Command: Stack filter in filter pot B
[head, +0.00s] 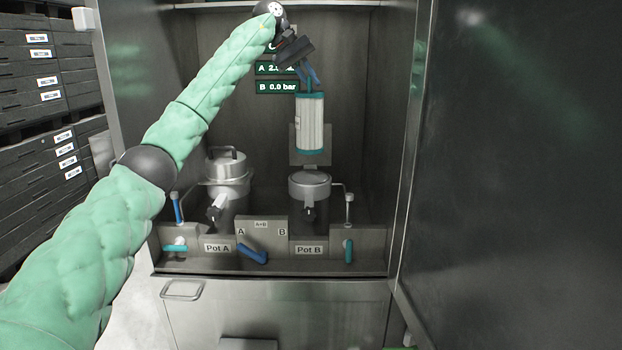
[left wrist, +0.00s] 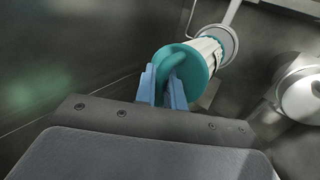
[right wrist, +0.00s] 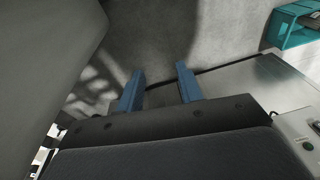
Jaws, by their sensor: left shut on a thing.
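A white pleated filter (head: 311,123) with teal end caps hangs upright above pot B (head: 310,187) in the head view, apart from the pot's rim. My left gripper (head: 308,77) is shut on the handle of its top cap. In the left wrist view the blue fingers (left wrist: 165,85) close on the teal handle of the filter (left wrist: 190,66), with a round pot (left wrist: 219,42) partly hidden behind it. Pot B looks open at the top. My right gripper (right wrist: 160,88) shows in the right wrist view with its fingers apart and nothing between them.
Pot A (head: 228,180) stands left of pot B with a lid and handle on top. A blue lever (head: 252,254) sits between the labels. Teal valve handles (head: 348,250) flank the pots. A steel door (head: 520,170) stands at right. A teal crate (right wrist: 295,28) shows in the right wrist view.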

